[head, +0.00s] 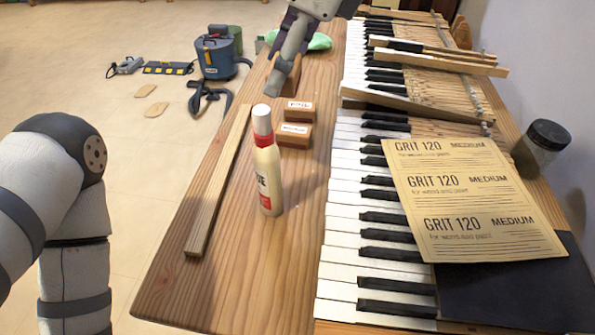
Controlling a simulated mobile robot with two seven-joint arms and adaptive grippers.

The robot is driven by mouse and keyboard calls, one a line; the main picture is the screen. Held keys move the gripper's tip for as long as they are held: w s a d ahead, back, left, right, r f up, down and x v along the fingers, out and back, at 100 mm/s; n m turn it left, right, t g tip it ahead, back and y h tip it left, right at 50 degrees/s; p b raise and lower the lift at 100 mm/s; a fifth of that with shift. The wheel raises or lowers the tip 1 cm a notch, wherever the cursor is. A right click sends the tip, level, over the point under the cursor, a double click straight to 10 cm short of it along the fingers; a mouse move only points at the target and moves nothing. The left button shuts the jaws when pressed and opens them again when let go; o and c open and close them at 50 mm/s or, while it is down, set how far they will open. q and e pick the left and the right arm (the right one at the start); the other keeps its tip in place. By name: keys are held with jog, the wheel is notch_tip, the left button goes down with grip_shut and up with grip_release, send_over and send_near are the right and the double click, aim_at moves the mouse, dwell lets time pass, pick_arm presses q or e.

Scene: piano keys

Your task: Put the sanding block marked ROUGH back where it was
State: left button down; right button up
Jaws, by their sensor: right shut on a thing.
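My right gripper (276,88) reaches down from the top of the head view and is shut on a brown block (293,80), partly hidden behind its fingers. No label shows on this block, so I cannot read whether it is the ROUGH one. Two similar brown blocks with white labels sit just nearer on the wooden table: one (299,115), and another in front of it (293,141). Their labels are too small to read surely. I cannot tell whether the held block touches the table. My left arm shows at the left edge, but its gripper is out of view.
A white bottle with a red band (267,175) stands upright near the blocks. A long wood strip (219,185) lies along the table's (270,285) left side. Piano keys (350,205), sandpaper sheets (462,195) and a dark jar (542,147) are at the right. The near-left tabletop is clear.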

aim_at(286, 171)
notch_tip(286, 171, down, 18)
jog(key=shift+w+a+r, duration=0.1)
jog(key=shift+a, duration=0.05)
jog(key=o, duration=0.7)
jog(key=shift+o, duration=0.6)
jog(key=v, duration=1.2)
